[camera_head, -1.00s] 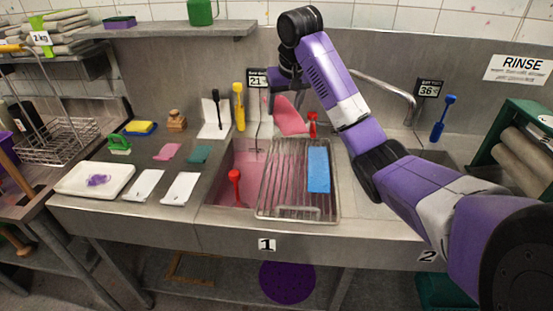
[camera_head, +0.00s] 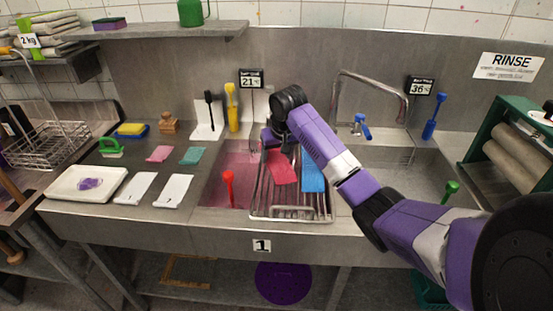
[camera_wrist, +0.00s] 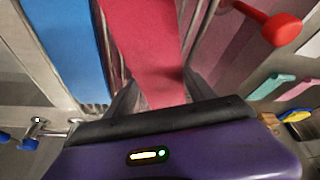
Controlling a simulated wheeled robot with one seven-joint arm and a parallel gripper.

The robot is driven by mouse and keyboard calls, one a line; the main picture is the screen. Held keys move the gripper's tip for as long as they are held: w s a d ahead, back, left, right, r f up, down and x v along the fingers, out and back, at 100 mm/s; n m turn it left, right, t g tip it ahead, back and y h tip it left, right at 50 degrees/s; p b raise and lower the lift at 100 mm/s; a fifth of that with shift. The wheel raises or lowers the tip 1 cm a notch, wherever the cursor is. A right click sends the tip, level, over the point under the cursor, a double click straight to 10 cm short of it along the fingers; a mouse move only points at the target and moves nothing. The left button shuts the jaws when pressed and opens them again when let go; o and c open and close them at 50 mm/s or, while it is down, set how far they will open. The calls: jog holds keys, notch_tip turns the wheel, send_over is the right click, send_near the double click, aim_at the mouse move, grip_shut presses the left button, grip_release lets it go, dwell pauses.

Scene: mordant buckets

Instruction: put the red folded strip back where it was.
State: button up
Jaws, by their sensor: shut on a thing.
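The red folded strip (camera_head: 282,167) hangs from my gripper (camera_head: 276,138) over the wire rack (camera_head: 290,214), just left of the blue strip (camera_head: 313,172). In the wrist view the red strip (camera_wrist: 145,40) runs away from between the jaws, with the blue strip (camera_wrist: 72,45) beside it and a gap between. My gripper is shut on the red strip's near-wall end. I cannot tell whether the strip's lower part touches the rack bars. The arm hides the rack's back end.
The rack lies across the pink basin (camera_head: 222,160), where a red-handled tool (camera_head: 229,188) stands at the left. A tap (camera_head: 372,78) and a second basin (camera_head: 415,180) are to the right. White cards (camera_head: 172,191) and a tray (camera_head: 60,190) lie left.

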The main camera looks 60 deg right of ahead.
jog(key=shift+f, duration=0.95)
jog(key=o, duration=1.4)
jog(key=shift+f, duration=0.1)
jog(key=shift+c, duration=0.2)
jog(key=v, duration=1.2)
jog(key=shift+b, duration=0.3)
